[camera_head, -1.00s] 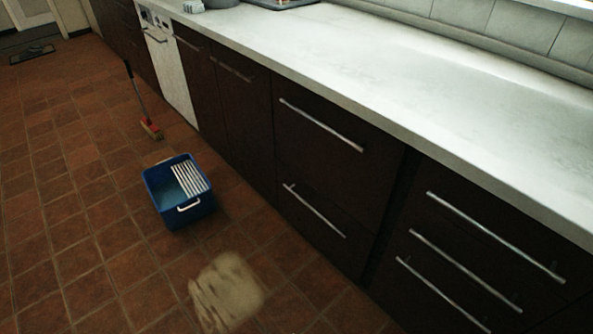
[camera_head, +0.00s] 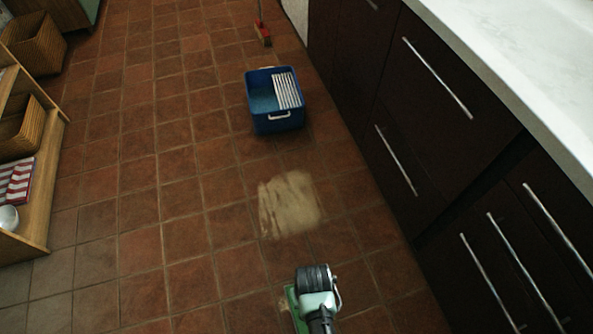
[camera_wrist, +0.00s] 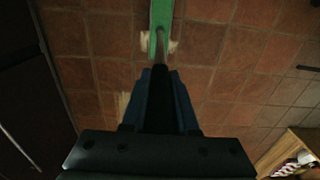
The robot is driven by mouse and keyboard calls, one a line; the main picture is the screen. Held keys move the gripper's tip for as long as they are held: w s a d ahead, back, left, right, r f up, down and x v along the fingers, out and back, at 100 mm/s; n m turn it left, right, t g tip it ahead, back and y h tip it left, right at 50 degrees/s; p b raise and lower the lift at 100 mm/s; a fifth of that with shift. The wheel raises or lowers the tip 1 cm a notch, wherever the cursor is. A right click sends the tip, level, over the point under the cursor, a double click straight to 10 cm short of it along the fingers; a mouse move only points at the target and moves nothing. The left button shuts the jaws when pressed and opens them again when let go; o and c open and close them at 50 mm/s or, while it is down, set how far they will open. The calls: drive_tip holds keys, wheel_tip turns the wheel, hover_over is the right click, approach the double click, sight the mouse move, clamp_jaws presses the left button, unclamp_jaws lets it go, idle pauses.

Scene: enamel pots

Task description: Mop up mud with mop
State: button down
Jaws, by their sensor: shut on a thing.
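A beige mud patch (camera_head: 290,204) lies on the brown tiled floor, in front of the blue bucket. Pale patches beside the mop there are too unclear to name. My gripper is not visible in the head view.
A blue bucket (camera_head: 277,122) with a white slatted wringer stands beyond the mud. A red broom (camera_head: 263,36) is farther back. Dark drawers (camera_head: 395,150) line the right. A wooden shelf (camera_head: 45,185) stands on the left. The floor left of the mud is clear.

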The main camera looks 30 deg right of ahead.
drive_tip(key=s+d+r+p, duration=0.1)
drive_tip(key=d+r+p, duration=0.2)
drive_tip(key=d, duration=0.3)
drive_tip(key=shift+s+r+p, duration=0.2)
drive_tip(key=shift+r+p, duration=0.15)
drive_tip(key=shift+p, duration=0.2)
idle(0.4)
